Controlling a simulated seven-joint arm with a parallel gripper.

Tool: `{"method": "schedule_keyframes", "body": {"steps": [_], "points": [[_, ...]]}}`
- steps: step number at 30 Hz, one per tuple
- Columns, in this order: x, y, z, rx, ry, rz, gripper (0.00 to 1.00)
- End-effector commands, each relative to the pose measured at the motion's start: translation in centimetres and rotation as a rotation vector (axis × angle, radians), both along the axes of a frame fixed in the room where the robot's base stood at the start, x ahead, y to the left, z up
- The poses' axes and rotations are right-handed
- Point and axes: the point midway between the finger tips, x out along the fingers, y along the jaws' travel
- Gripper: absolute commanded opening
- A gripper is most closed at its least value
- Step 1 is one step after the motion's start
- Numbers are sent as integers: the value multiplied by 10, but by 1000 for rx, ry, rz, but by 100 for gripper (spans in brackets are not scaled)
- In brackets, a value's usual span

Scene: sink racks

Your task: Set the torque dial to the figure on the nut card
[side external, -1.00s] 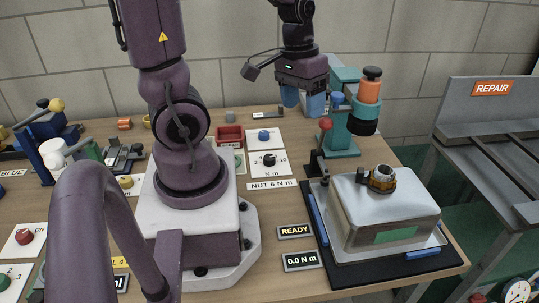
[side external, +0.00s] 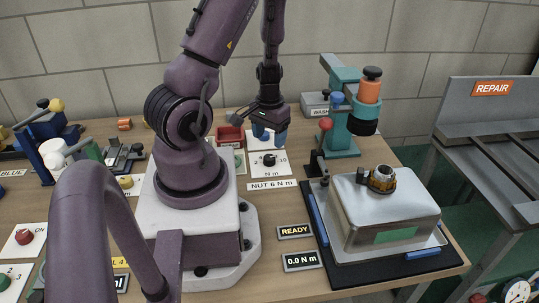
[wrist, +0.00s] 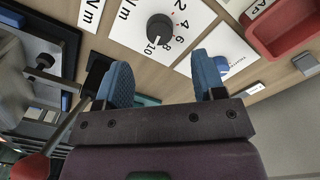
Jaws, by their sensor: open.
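The torque dial (side external: 269,160) is a black knob on a white plate marked 2 to 10 N m. The nut card (side external: 272,185) reads "NUT 6 N m" and lies in front of the dial plate. My gripper (side external: 270,138) is open and empty, pointing down above and just behind the dial. Its blue fingers also show in the wrist view (wrist: 161,62), apart from the knob.
A red scrap bin (side external: 231,136) stands left of my gripper. A teal press (side external: 342,125) and a red-knobbed lever (side external: 325,124) stand to the right. Displays read "READY" (side external: 295,231) and "0.0 N m" (side external: 302,261). A blue knob (wrist: 222,65) is beside the right finger.

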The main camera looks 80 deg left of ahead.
Motion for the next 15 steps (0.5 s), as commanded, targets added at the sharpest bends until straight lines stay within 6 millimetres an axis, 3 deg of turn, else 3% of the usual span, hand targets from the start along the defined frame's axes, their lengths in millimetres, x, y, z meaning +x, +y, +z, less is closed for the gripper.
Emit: {"method": "schedule_keyframes", "body": {"steps": [6,15], "points": [[-1,0,-43,-4,2,4,63],[0,0,-67,0,-1,1,63]]}}
